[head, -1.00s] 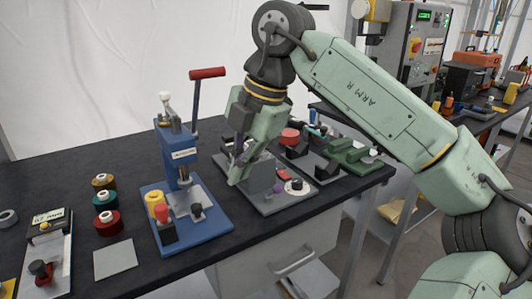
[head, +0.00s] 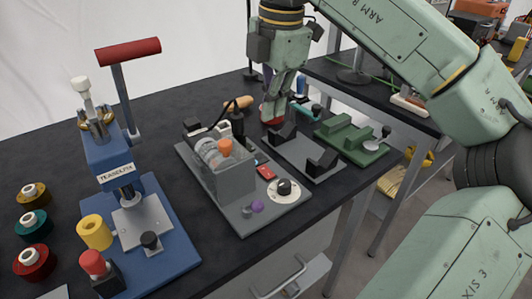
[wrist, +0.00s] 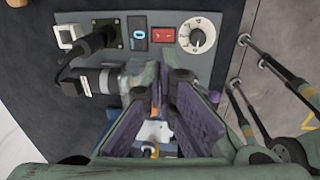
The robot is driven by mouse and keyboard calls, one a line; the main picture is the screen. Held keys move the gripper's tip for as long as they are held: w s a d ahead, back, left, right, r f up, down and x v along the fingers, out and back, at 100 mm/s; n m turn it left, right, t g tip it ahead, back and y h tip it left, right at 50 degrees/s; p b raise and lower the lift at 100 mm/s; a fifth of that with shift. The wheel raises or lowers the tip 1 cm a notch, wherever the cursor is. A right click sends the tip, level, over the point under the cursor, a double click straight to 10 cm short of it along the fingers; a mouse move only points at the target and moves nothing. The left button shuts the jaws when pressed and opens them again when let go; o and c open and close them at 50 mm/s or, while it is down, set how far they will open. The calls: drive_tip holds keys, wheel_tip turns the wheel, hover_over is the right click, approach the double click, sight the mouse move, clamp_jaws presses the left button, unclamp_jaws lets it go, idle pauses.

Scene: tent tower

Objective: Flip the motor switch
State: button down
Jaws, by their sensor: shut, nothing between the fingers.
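The motor switch is a small red rocker switch (head: 265,172) on a grey base plate (head: 249,223), between a blue-lit display and a white dial with a black knob (head: 287,190). In the wrist view the red switch (wrist: 162,36) shows clearly at the top, left of the dial (wrist: 198,36). My gripper (head: 271,116) is shut and empty, and in the head view it appears beyond the switch. In the wrist view my gripper's fingers (wrist: 164,82) are below the switch in the picture and apart from it. Their height above the plate is unclear.
A clear box with an orange-topped part (head: 225,148) stands on the plate left of the switch. A blue press (head: 115,165) with a red handle stands further left. Black blocks (head: 322,165) and a green fixture (head: 349,140) lie to the right. Black cables and plugs (wrist: 95,42) are near the switch.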

sight(265, 169)
drive_tip(key=f+p, duration=0.1)
drive_tip(key=f, duration=0.3)
drive_tip(key=w+f+p, duration=0.1)
drive_tip(key=f, duration=0.4)
drive_tip(key=a+f+p, duration=0.1)
drive_tip(key=f, duration=0.3)
drive_tip(key=shift+w+f, duration=0.2)
drive_tip(key=shift+f, duration=0.25)
